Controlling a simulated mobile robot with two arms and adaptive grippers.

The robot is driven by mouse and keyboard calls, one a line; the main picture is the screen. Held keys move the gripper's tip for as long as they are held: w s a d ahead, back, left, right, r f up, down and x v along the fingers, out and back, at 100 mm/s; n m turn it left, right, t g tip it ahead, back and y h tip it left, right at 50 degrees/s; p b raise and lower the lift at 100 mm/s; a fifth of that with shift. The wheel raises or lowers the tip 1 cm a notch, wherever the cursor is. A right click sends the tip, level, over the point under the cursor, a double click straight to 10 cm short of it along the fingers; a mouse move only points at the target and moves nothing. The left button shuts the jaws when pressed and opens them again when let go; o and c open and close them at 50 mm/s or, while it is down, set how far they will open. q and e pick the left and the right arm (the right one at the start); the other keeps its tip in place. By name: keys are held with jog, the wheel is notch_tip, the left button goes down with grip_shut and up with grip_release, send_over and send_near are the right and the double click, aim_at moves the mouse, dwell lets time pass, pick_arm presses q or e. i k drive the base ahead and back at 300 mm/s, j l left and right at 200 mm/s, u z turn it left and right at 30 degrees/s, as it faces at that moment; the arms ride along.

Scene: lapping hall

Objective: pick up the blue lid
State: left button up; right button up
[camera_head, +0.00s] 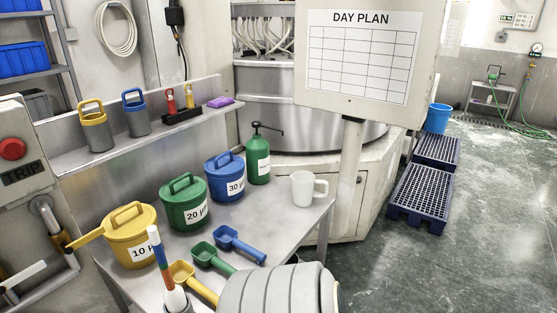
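The blue lid (224,161) has a raised handle and sits on the blue tub (226,187) marked 30. The tub stands upright on the metal bench, at the back of a row of three. The green lidded tub (184,205) marked 20 stands just in front and to its left. The yellow lidded tub (131,239) marked 10 is nearest. The blue lid looks level and closed on its tub. Neither of my grippers shows in this view.
A green pump bottle (258,160) stands close right of the blue tub, its spout pointing right. A white mug (303,189) stands near the bench's right edge. Blue (238,244), green (211,256) and yellow (190,281) scoops lie in front. A shelf (65,158) runs behind.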

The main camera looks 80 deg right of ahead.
aim_at(225, 165)
jog(key=z, duration=2.3)
jog(key=i+l+u, duration=0.1)
jog(key=u, duration=0.35)
jog(key=l+u, duration=0.25)
jog(key=u, duration=0.2)
jog(key=l+u, duration=0.25)
jog(key=u, duration=0.2)
